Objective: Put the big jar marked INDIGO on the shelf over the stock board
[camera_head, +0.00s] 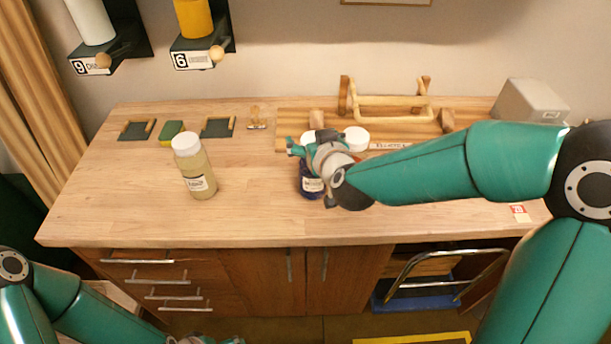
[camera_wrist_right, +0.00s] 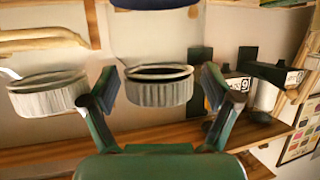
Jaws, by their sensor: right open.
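A dark blue jar (camera_head: 311,187) with a pale label stands on the table, partly hidden behind my right gripper; its label is too small to read. My right gripper (camera_head: 303,148) is open at the top of this jar. In the right wrist view, a white ribbed lid (camera_wrist_right: 160,88) shows between the open fingers (camera_wrist_right: 158,92), with dark blue (camera_wrist_right: 155,4) at the top edge. I cannot tell whether the fingers touch it. The wooden board (camera_head: 290,144) at the back carries a label and a raised wooden rail (camera_head: 390,113). My left gripper (camera_head: 207,340) is barely in view at the bottom edge.
A second white lid (camera_head: 355,138) shows just behind the right gripper. A pale yellow jar (camera_head: 195,168) stands to the left. Wall brackets (camera_head: 200,50) marked 9 and 6 hold containers. A grey box (camera_head: 530,101) stands at the back right. The table's front left is clear.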

